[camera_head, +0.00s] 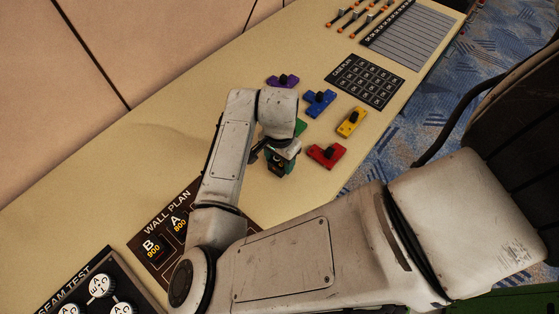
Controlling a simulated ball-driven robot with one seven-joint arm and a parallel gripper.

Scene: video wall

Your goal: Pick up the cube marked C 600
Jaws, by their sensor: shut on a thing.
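My gripper (277,158) is above the table right of the wall plan board, pointing down. It is shut on a small dark block (279,169), which shows below the fingers with greenish sides. Its marking is too small to read, so I cannot tell whether it is the cube marked C 600.
Red (326,155), yellow (350,122), blue (319,102) and purple (282,81) pieces lie close to my gripper. A green piece (301,128) is partly hidden. The case plan board (341,81) is behind them. A seam test tray (77,277) is at lower left. The left table area is clear.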

